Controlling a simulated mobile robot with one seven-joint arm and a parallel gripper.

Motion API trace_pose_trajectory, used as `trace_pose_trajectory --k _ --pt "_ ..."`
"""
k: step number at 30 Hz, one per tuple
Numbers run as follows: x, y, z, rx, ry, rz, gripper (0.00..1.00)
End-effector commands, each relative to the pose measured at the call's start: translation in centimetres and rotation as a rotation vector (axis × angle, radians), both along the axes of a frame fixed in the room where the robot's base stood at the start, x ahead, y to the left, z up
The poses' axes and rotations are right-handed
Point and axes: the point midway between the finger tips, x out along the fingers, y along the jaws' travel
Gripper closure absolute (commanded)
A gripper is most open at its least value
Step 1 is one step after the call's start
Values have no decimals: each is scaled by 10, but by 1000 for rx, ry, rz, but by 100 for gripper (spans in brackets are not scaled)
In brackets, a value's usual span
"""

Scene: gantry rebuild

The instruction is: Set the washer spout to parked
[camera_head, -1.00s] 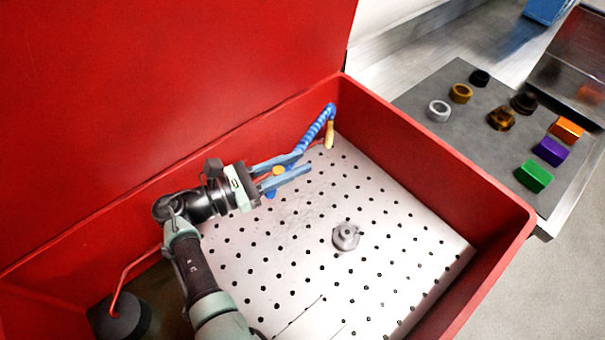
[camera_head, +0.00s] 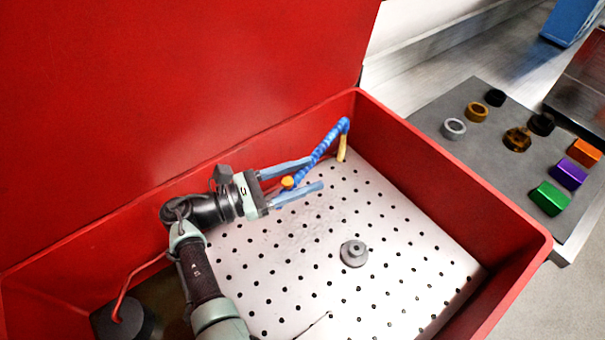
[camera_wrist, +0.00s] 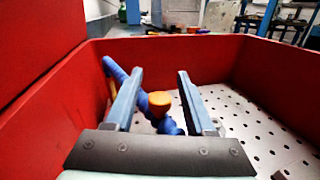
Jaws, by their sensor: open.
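The washer spout is a blue segmented hose (camera_head: 322,148) with a yellow nozzle (camera_head: 342,148) at its far end, hanging down near the back corner of the red washer basin. An orange cap (camera_head: 287,182) sits at its lower end. My gripper (camera_head: 316,173) is open, its two blue-grey fingers lying either side of the lower hose and cap. In the wrist view the orange cap (camera_wrist: 160,103) shows between the fingers, and the blue hose (camera_wrist: 118,76) runs behind the left finger. I cannot tell whether a finger touches the hose.
The red basin wall (camera_head: 455,175) surrounds a white perforated plate (camera_head: 400,240). A grey stepped part (camera_head: 353,253) stands on the plate. The raised red lid (camera_head: 180,80) is behind my arm. A grey mat (camera_head: 470,145) at right holds rings and coloured blocks, including a green block (camera_head: 549,198).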

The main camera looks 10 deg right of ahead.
Motion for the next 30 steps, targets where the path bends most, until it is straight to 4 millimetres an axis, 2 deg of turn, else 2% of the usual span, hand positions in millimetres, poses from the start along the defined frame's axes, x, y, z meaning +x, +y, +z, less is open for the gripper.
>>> trace_pose_trajectory --k 5,18,24,30 --pt "-3 15 -1 -1 0 4 45" --pt "-23 104 -1 0 -1 4 45" --pt "-28 123 0 0 -1 0 45" --pt "-30 126 0 0 0 0 45"
